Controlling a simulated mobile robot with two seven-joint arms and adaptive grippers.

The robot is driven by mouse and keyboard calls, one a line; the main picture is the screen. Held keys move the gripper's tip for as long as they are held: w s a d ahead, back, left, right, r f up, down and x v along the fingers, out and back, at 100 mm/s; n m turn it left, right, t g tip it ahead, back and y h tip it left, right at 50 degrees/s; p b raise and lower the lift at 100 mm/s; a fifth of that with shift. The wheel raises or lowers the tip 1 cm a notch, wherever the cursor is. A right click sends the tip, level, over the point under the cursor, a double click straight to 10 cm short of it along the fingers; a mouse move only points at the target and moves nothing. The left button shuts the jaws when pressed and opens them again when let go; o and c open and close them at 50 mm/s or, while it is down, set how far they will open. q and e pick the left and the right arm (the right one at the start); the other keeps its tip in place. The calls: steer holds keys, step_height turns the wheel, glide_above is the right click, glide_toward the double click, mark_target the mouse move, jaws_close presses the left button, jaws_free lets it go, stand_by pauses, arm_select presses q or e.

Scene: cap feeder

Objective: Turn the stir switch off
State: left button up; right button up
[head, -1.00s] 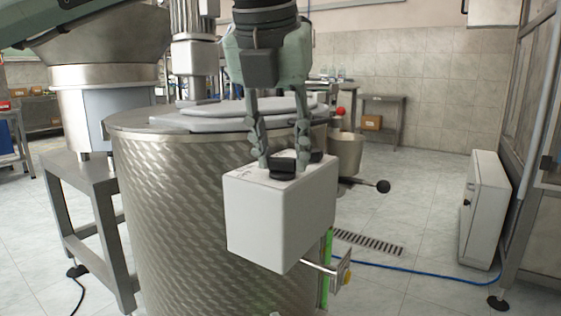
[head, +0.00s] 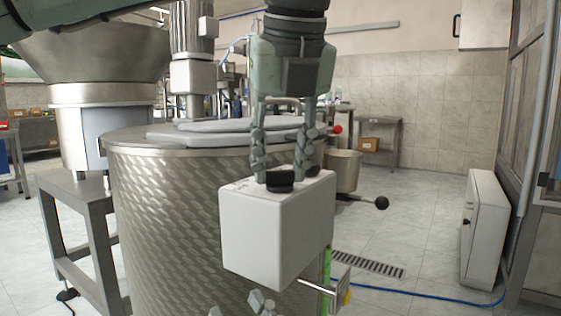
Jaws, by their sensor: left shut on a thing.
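The stir switch (head: 280,184) is a black knob on top of a white box (head: 262,240) in front of the large steel tank. My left gripper (head: 284,172) comes down from above, with one finger on each side of the knob, and is shut on it. The fingers partly hide the knob, so its exact setting is hard to read. Only the tips of my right gripper (head: 262,302) show at the bottom edge, below the box and in front of the tank. The rest of it is out of the picture.
The steel tank (head: 170,220) with its grey lid stands right behind the box. A metal bracket (head: 325,290) sticks out below the box at right. A black ball-ended lever (head: 381,203) lies further right. The floor at right is mostly clear, with a blue hose (head: 430,295).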

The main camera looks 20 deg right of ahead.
arm_select(q)
steer(key=o, duration=1.2)
steer(key=shift+c, duration=0.2)
steer(key=shift+r, duration=0.1)
steer(key=v, duration=1.2)
